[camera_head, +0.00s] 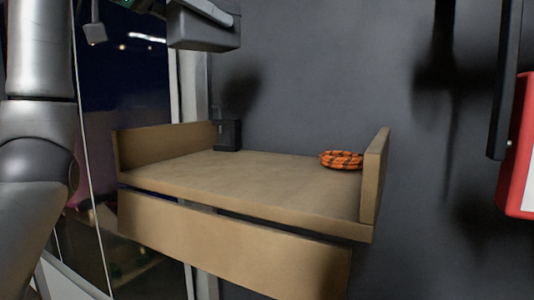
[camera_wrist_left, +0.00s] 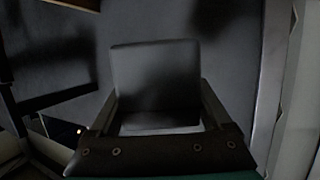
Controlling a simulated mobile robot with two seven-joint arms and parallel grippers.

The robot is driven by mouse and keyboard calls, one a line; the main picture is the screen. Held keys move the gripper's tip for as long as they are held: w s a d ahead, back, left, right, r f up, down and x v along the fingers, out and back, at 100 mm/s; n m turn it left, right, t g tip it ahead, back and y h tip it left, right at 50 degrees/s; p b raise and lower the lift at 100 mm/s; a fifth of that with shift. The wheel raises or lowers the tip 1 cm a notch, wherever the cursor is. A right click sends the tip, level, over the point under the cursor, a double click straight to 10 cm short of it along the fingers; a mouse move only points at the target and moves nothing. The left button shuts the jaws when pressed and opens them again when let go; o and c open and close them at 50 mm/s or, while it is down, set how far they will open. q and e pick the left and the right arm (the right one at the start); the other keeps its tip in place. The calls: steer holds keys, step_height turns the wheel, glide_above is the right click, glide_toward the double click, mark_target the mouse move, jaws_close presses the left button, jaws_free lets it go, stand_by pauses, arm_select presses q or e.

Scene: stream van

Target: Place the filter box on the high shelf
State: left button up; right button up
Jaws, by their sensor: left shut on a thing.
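My left gripper (camera_head: 208,12) shows at the top of the head view, partly cut off by the frame edge. It is shut on a dark grey box (camera_head: 205,35), which I take to be the filter box. In the left wrist view the box (camera_wrist_left: 155,72) sits between the two fingers. A wooden shelf (camera_head: 250,185) with raised ends fills the middle of the head view. The held box is above the shelf's back left part in the picture, apart from it. My right gripper is not in view.
A small black box (camera_head: 228,134) stands at the shelf's back left. An orange and black rope coil (camera_head: 341,160) lies near the right end. The middle of the shelf is bare. A red object (camera_head: 522,150) is at the far right, by the dark grey wall (camera_head: 320,70).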

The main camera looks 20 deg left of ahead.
arm_select(q)
steer(key=f+b, duration=0.2)
steer(key=f, duration=0.5)
steer(key=f+b, duration=0.2)
steer(key=f, duration=0.5)
steer(key=shift+s+a+f, duration=0.15)
steer(key=shift+s+f, duration=0.05)
steer(key=shift+f, duration=0.95)
steer(key=shift+f+b, duration=0.65)
steer(key=shift+f, duration=1.05)
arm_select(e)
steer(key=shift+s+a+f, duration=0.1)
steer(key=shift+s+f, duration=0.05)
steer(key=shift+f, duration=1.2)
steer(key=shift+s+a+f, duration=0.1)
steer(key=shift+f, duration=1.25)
arm_select(q)
steer(key=shift+f, duration=0.15)
steer(key=o, duration=1.6)
steer(key=shift+c, duration=0.2)
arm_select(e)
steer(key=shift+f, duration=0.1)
